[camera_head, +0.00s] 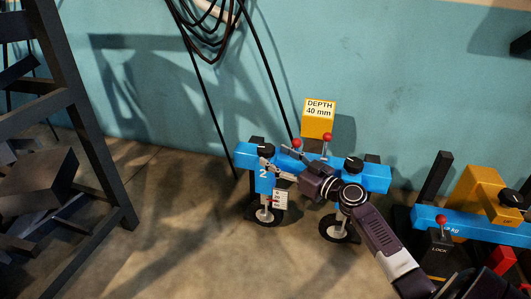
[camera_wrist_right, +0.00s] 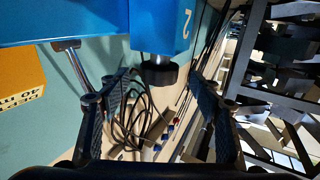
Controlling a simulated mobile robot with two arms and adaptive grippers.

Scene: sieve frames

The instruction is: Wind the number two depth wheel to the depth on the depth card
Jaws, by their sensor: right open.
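The depth card (camera_head: 320,109) is a sign on a yellow block reading "DEPTH 40 mm". The number two unit (camera_head: 264,181) is a blue block marked 2 at the left end of a blue beam. Its black depth wheel (camera_head: 266,150) sits on top and also shows in the right wrist view (camera_wrist_right: 158,73). A white scale (camera_head: 281,199) with a red pointer hangs beside the unit, too small to read. My right gripper (camera_head: 277,161) is open at the wheel. In the wrist view its fingertips (camera_wrist_right: 163,82) stand either side of the wheel, apart from it. My left gripper is out of view.
A second black knob (camera_head: 352,164) is at the beam's right end. Two red-topped levers (camera_head: 327,138) stand behind my right arm. Another blue and yellow implement with a LOCK lever (camera_head: 441,222) is at right. A dark rack (camera_head: 83,140) stands at left. Floor between is clear.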

